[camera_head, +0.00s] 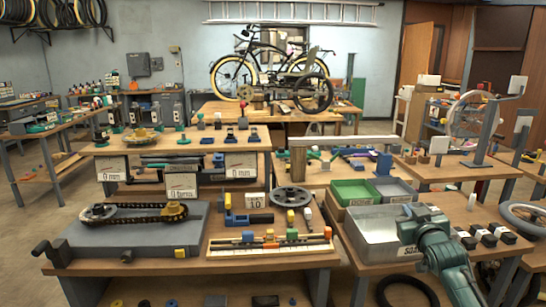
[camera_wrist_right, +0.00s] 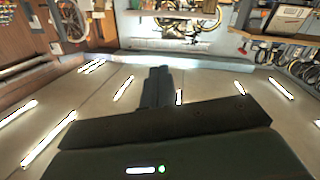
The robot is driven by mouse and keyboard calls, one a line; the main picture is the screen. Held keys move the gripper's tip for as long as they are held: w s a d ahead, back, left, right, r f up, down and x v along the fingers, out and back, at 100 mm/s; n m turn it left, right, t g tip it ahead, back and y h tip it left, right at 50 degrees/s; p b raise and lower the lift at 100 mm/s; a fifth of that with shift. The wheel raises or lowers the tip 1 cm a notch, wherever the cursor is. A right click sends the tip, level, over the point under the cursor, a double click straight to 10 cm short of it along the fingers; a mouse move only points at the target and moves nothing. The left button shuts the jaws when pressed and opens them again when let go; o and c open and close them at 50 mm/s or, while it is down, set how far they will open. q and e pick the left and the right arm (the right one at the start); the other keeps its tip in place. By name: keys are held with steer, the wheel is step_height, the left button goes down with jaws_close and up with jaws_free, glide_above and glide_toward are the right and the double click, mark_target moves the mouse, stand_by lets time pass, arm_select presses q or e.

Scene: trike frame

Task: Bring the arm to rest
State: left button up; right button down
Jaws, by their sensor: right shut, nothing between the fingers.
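My right arm comes into the head view from the lower right, in teal green. Its gripper (camera_head: 420,222) is over the right part of the front bench, in front of the grey metal tray (camera_head: 372,240) and hiding part of it. In the right wrist view the gripper (camera_wrist_right: 158,82) shows as dark fingers close together, with nothing seen between them. That view looks toward the ceiling lights, with the room upside down. My left gripper is not in view.
Dark blocks (camera_head: 489,238) sit right of my arm. A black ring (camera_head: 408,281) lies below.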

steer(key=s+a+f+n+g+y, duration=0.1)
steer(key=s+a+f+g, duration=0.1)
steer(key=s+a+f, duration=0.5)
steer(key=s+a+f+n+g+y, duration=0.15)
steer(key=s+a+f, duration=0.25)
steer(key=s+f, duration=0.6)
steer(key=s+a+f+g, duration=0.1)
steer(key=s+a+f, duration=0.2)
steer(key=s, duration=0.4)
steer(key=s+a+f+m+g+y, duration=0.1)
steer(key=s+a+f, duration=0.2)
steer(key=s, duration=0.5)
steer(key=s+a+f+g+y, duration=0.1)
steer(key=s+a+f, duration=0.2)
steer(key=s, duration=0.4)
steer(key=shift+s+a+f, duration=0.15)
steer(key=shift+s+a, duration=0.15)
steer(key=shift+a, duration=0.2)
